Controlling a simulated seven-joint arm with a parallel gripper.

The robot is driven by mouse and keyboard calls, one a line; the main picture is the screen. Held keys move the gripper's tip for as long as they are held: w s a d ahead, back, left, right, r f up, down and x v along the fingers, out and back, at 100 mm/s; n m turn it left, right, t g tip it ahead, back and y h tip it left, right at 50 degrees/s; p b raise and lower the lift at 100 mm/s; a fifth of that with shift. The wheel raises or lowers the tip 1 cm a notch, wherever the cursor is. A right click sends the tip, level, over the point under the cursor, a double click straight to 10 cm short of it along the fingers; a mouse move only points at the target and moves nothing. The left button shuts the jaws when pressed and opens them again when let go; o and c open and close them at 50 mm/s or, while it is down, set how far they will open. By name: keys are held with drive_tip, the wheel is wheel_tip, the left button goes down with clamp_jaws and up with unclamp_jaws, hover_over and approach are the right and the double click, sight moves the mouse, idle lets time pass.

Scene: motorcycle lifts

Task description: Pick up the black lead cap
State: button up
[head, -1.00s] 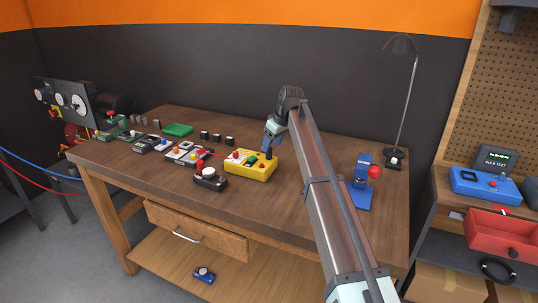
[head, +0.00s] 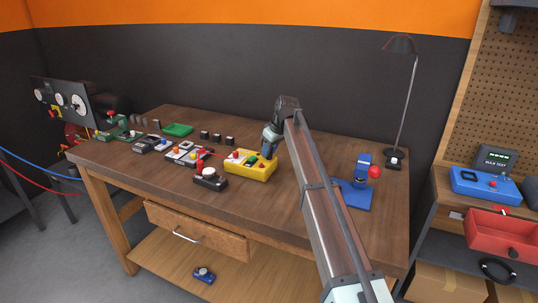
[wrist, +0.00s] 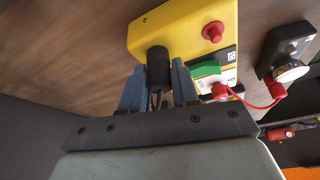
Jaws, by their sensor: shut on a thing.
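In the wrist view the yellow box (wrist: 165,32) fills the upper middle. The black lead cap (wrist: 157,56) is a dark cylinder at the box's near edge. My gripper (wrist: 158,72) has its blue-grey fingers on either side of the cap and is shut on it. In the head view my gripper (head: 268,153) is over the right part of the box, and its fingers hide the cap. I cannot tell whether the cap is clear of the box.
A black unit with a pale knob (head: 209,178) stands just left of the yellow box. A red lead (wrist: 258,105) runs close by in the wrist view. A blue stand with a red ball (head: 375,172) is right of my arm. The bench front is mostly clear.

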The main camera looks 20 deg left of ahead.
clamp_jaws()
